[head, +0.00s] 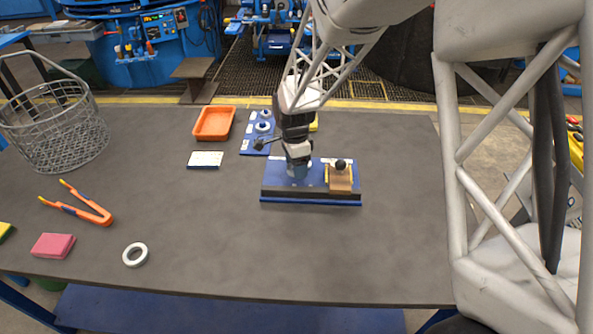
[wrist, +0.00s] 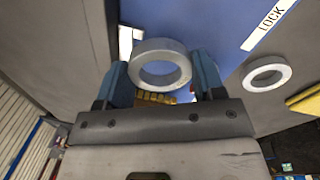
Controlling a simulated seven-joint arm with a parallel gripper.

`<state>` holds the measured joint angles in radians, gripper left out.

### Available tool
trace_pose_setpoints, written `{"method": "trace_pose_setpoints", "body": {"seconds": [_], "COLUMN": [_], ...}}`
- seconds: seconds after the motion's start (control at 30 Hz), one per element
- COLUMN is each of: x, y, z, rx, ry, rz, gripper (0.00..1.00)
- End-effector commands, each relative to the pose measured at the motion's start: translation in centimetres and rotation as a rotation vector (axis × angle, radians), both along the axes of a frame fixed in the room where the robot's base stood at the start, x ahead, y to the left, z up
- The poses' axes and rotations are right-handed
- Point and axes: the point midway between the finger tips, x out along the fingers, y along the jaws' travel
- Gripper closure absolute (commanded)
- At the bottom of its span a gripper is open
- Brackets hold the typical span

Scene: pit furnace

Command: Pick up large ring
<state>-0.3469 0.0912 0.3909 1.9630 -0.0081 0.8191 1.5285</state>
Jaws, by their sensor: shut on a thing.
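My gripper (head: 297,170) is over the left part of a blue and black block in the head view. In the wrist view its two blue fingers (wrist: 160,78) are shut on the large ring (wrist: 160,46), a plain grey ring held across its outer sides. The arm and fingers hide this ring in the head view. The wrist view shows another pale grey ring (wrist: 267,63) to the right, apart from the fingers. A pale ring (head: 126,255) lies flat at the table's front left in the head view.
The blue and black block (head: 312,195) carries a tan piece with a black knob (head: 341,165). Behind stand a blue board with round parts (head: 262,127) and an orange tray (head: 213,136). Orange tongs (head: 92,214), a pink block (head: 54,246) and a wire basket (head: 60,150) are at left. The table's front middle is clear.

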Motion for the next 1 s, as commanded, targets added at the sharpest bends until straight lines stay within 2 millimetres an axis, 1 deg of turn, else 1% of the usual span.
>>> {"method": "trace_pose_setpoints", "body": {"seconds": [0.03, 0.17, 0.8, 1.0], "x": [0.0, -1.7, -11.3, -13.4], "y": [0.0, -0.6, -3.9, -4.7], "z": [1.0, 0.8, 1.7, 1.9], "rx": [0.001, 0.000, 0.000, 0.000], "ry": [-0.003, 0.000, 0.000, 0.000], "rz": [0.000, 0.000, 0.000, 0.000], "gripper": [0.68, 0.68, 0.68, 0.68]}}
